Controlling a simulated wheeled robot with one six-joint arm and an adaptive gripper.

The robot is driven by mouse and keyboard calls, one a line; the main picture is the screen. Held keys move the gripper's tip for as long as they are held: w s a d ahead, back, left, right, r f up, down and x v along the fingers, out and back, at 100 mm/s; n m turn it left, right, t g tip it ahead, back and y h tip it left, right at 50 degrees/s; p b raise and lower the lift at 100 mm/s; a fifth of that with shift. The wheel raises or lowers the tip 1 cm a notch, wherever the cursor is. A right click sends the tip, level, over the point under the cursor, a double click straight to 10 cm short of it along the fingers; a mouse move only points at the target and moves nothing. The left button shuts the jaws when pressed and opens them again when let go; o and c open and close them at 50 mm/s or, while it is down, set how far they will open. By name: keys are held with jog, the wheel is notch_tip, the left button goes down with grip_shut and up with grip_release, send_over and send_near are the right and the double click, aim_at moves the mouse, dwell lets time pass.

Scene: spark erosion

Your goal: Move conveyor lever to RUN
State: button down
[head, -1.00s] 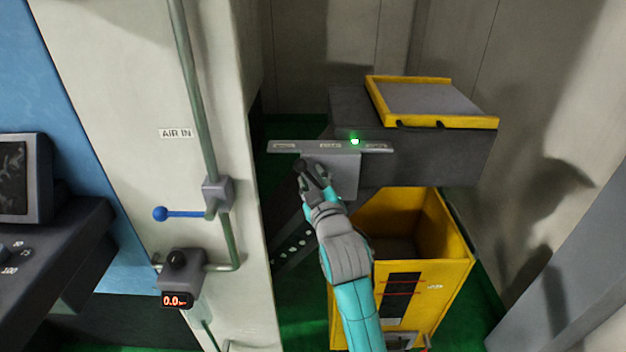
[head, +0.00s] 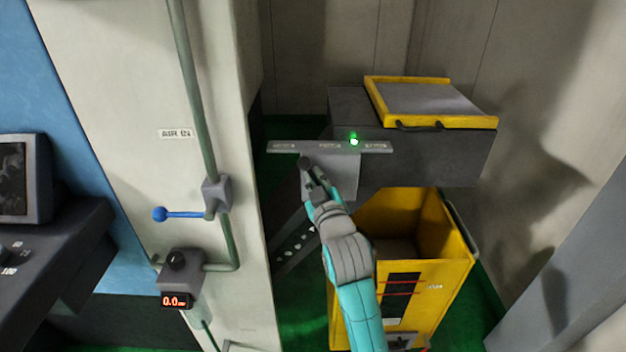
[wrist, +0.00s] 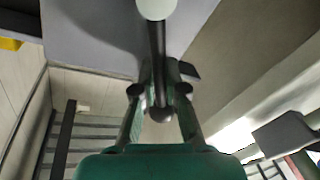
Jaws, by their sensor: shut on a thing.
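The conveyor control box (head: 345,180) is grey and sits on the front of the dark conveyor housing, below a label strip (head: 300,147) with three small labels too blurred to read. My gripper (head: 310,172) is in front of the box's left part. In the wrist view my gripper (wrist: 160,100) is shut on the conveyor lever (wrist: 158,55), a dark rod between its fingers. The rod's dark rounded end shows between the fingertips. A pale round part (wrist: 155,8) shows at the rod's far end. The head view mostly hides the lever behind my gripper.
A yellow-framed tray (head: 440,122) tops the dark housing (head: 440,155). A yellow open bin (head: 455,260) stands below. To the left are a pale column (head: 120,80), a pipe and a blue-handled valve (head: 160,214).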

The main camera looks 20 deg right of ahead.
aim_at(347, 168)
jog(key=m, duration=0.1)
jog(key=d+m, duration=0.1)
jog(key=m, duration=0.1)
jog(key=d+m, duration=0.1)
jog(key=shift+s+d+r+t+h, duration=0.2)
jog(key=shift+s+r+t+h, duration=0.2)
jog(key=m, duration=0.1)
jog(key=d+m, duration=0.1)
jog(key=m, duration=0.1)
jog(key=shift+s+d+t+h, duration=0.25)
jog(key=shift+d+t+h, duration=0.05)
jog(key=shift+h, duration=0.1)
jog(key=m, duration=0.1)
jog(key=d+m, duration=0.1)
jog(key=m, duration=0.1)
jog(key=shift+s+d+f+m+h, duration=0.2)
jog(key=shift+s+d+m+h, duration=0.1)
jog(key=shift+h, duration=0.1)
jog(key=shift+s+d+f+m+h, duration=0.15)
jog(key=shift+d+m, duration=0.15)
jog(key=shift+m, duration=0.35)
jog(key=shift+d+f+m+h, duration=0.15)
jog(key=shift+d+m+h, duration=0.1)
jog(key=shift+m, duration=0.45)
jog(key=shift+s+d+f+m+h, duration=0.15)
jog(key=shift+d+m, duration=0.15)
jog(key=shift+m, duration=0.35)
jog(key=c, duration=1.2)
grip_release()
jog(key=shift+d, duration=0.1)
